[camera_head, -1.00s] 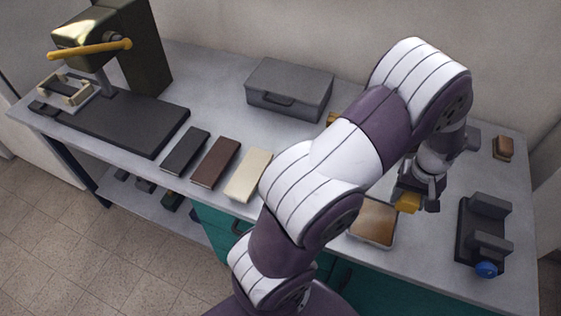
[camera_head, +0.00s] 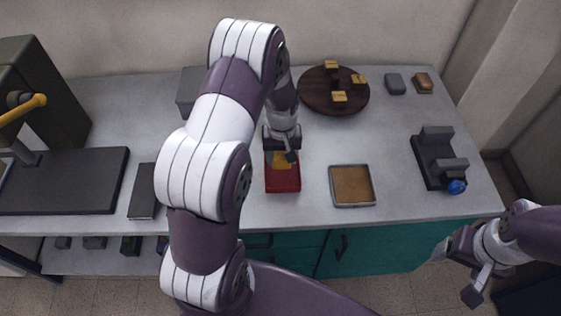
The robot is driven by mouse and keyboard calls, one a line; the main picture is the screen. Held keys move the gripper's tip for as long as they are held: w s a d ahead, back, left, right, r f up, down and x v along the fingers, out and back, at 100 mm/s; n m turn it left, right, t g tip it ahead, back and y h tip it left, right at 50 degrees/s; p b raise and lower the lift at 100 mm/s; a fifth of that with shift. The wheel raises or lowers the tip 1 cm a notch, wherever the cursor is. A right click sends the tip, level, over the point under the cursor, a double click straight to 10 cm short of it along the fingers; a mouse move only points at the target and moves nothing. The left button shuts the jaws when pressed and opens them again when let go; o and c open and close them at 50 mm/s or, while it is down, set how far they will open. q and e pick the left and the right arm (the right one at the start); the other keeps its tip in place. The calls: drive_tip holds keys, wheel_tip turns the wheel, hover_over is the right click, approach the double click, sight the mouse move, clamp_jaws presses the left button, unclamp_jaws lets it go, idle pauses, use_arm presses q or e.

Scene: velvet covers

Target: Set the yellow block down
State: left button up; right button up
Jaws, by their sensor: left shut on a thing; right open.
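The yellow block (camera_head: 282,161) is between the fingers of my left gripper (camera_head: 282,150), which is shut on it and points down. The block is over the back part of a red tray (camera_head: 283,185) on the workbench. The gripper partly hides the block, and I cannot tell whether it touches the tray. My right gripper (camera_head: 474,272) is open and empty at the lower right, in front of the bench edge.
A brown-bottomed metal tray (camera_head: 353,187) lies right of the red tray. A round dark board (camera_head: 316,99) with several yellowish pieces stands behind. A dark vise (camera_head: 434,165) with a blue knob is at right. A black book (camera_head: 143,192) and grey case (camera_head: 189,92) are left.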

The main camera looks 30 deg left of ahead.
sight(282, 165)
use_arm(q)
wheel_tip(282, 165, down, 4)
drive_tip(key=shift+d, duration=0.1)
drive_tip(key=shift+f, duration=0.1)
drive_tip(key=o, duration=0.8)
drive_tip(key=r, duration=1.2)
drive_tip(key=shift+s+d+r+b, duration=0.25)
drive_tip(key=shift+d+r+b, duration=0.05)
drive_tip(key=shift+r, duration=0.05)
drive_tip(key=s+d+r+m, duration=0.2)
drive_tip(key=s+d+m, duration=0.1)
drive_tip(key=s, duration=0.3)
drive_tip(key=s+d+r+m+t, duration=0.1)
drive_tip(key=s+d+r+m, duration=0.1)
drive_tip(key=s, duration=0.5)
drive_tip(key=d+m, duration=0.1)
drive_tip(key=d, duration=0.1)
drive_tip(key=shift+d+m, duration=0.3)
